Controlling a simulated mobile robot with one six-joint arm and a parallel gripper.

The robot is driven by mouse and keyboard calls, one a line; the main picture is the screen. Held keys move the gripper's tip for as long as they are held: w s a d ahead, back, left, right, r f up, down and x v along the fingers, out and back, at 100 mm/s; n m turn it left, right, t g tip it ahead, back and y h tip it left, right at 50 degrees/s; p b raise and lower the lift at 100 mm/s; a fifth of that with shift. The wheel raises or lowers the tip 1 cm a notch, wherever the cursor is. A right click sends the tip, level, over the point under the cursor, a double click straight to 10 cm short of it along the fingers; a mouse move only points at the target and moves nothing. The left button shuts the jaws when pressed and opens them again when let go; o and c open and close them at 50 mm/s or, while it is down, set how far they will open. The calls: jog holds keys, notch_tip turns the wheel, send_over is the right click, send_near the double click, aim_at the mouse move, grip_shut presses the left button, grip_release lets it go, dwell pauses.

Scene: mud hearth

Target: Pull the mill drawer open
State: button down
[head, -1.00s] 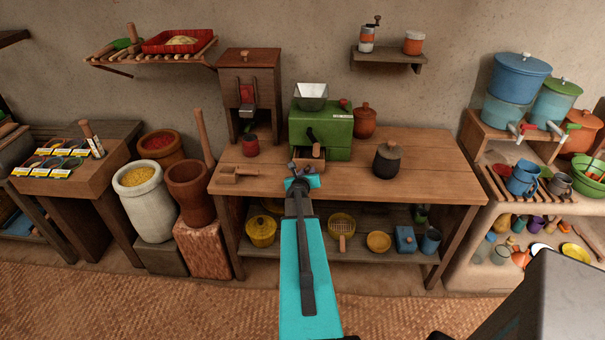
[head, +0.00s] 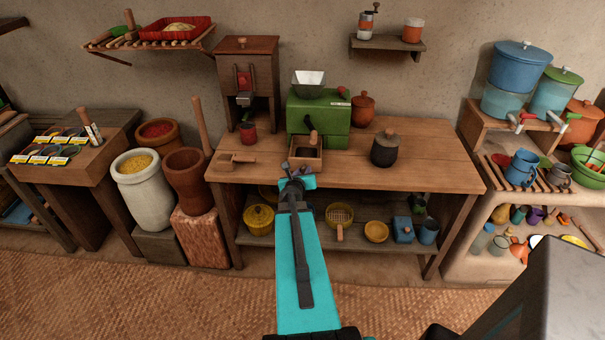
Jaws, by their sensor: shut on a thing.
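The green mill (head: 328,111) stands on the wooden table with a pale hopper on top. Its wooden drawer (head: 307,164) sticks out from the front toward me, and its dark inside shows from above. My gripper (head: 298,174) is at the front of the drawer, near the table's front edge. It is shut on the drawer's handle; the fingers and arm hide the handle itself. The mill's crank with a wooden knob (head: 313,137) hangs above the drawer.
A dark lidded pot (head: 384,151) stands to the right of the drawer. The table's front edge (head: 370,186) is bare on the right.

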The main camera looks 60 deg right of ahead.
jog(key=shift+s+d, duration=0.15)
jog(key=shift+s, duration=0.05)
jog(key=c, duration=1.5)
grip_release()
jog(key=shift+o, duration=0.2)
jog(key=shift+w, duration=0.1)
jog(key=shift+a+r, duration=0.1)
jog(key=shift+a, duration=0.1)
